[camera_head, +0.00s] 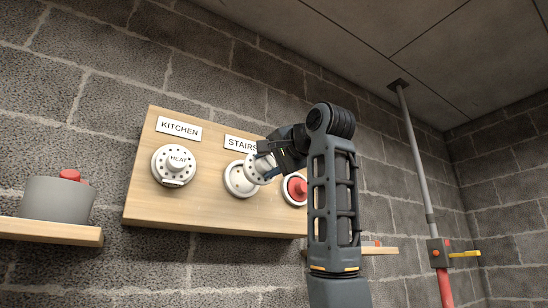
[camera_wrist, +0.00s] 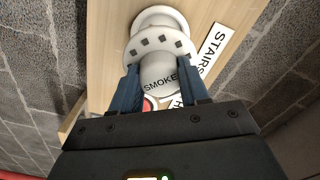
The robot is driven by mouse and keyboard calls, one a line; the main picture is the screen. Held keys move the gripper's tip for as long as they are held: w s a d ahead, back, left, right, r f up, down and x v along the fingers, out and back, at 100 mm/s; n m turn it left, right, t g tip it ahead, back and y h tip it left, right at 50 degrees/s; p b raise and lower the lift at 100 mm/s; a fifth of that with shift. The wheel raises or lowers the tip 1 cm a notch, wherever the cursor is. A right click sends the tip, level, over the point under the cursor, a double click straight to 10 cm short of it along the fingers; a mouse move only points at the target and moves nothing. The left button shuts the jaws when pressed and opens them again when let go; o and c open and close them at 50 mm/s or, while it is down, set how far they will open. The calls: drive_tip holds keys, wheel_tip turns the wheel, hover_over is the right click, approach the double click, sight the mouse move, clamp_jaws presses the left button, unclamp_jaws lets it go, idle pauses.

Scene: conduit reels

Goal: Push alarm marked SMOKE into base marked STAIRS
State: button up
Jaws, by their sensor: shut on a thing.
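My gripper (camera_head: 272,156) is shut on the white round alarm (camera_head: 262,171) in the head view. In the wrist view, the fingers (camera_wrist: 160,80) hold the alarm by its narrow nose, which reads SMOKE (camera_wrist: 160,68); dark slots ring its wider rim. The white round base (camera_head: 237,181) sits on the board under the STAIRS label (camera_head: 240,144), partly hidden by the alarm. In the wrist view the base (camera_wrist: 154,14) is just beyond the alarm, roughly in line with it. I cannot tell whether they touch.
The wooden board (camera_head: 205,215) is on the block wall. A HEAT alarm (camera_head: 175,165) sits under KITCHEN. A base with a red face (camera_head: 295,188) is right of STAIRS, close to my arm. A grey tub (camera_head: 55,200) stands on the left shelf (camera_head: 45,232). A pipe (camera_head: 415,150) runs at right.

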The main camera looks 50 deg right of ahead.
sight(256, 171)
drive_tip(key=shift+p+x, duration=0.55)
drive_tip(key=shift+x, duration=2.7)
drive_tip(key=shift+x, duration=0.95)
idle(1.0)
drive_tip(key=o, duration=1.7)
drive_tip(key=shift+d, duration=0.1)
drive_tip(key=shift+o, duration=0.2)
drive_tip(key=shift+s, duration=0.1)
drive_tip(key=shift+b+v, duration=1.7)
drive_tip(key=shift+v, duration=2.75)
